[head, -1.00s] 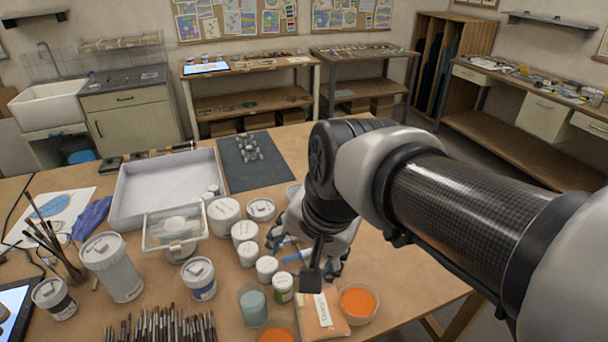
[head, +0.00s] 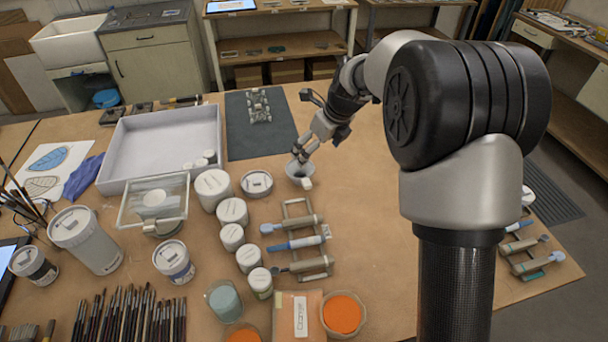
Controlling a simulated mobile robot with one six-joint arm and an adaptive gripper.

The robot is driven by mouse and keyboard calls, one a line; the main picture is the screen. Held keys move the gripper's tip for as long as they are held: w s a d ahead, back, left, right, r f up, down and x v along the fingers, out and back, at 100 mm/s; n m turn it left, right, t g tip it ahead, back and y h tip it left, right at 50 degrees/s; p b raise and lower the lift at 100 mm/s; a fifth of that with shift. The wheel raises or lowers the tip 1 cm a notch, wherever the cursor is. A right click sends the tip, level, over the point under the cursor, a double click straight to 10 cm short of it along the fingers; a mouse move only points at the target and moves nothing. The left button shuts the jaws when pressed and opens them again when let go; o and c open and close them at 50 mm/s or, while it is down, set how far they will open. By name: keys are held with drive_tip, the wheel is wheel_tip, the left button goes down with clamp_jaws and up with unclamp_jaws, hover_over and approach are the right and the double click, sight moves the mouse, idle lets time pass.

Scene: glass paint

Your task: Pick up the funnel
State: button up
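A grey, round, open-topped vessel that looks like the funnel (head: 293,171) stands on the table, just below the dark mat's corner. My gripper (head: 302,155) reaches down from the upper right, its fingertips at or just over the far side of the funnel's mouth. The fingers are small and overlap the funnel, so I cannot tell whether they touch it or have closed on it. A small white piece shows at its front right side. The funnel's lower part is hidden.
White lidded jars (head: 232,211) stand left of the funnel. A rack with tools (head: 296,242) lies in front of it. The dark mat (head: 240,139) and white tray (head: 135,131) are behind and left. The table right of the funnel is clear.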

drive_tip(key=b, duration=0.2)
approach(302, 171)
drive_tip(key=shift+s+a+f, duration=0.2)
drive_tip(key=shift+s+f, duration=0.15)
drive_tip(key=shift+f, duration=0.1)
drive_tip(key=shift+s+a+f, duration=0.2)
drive_tip(key=shift+s+f, duration=0.1)
drive_tip(key=shift+f, duration=0.15)
drive_tip(key=b+x, duration=0.2)
drive_tip(key=x, duration=0.3)
drive_tip(key=shift+a, duration=0.25)
drive_tip(key=shift+c, duration=0.3)
drive_tip(key=c, duration=1.1)
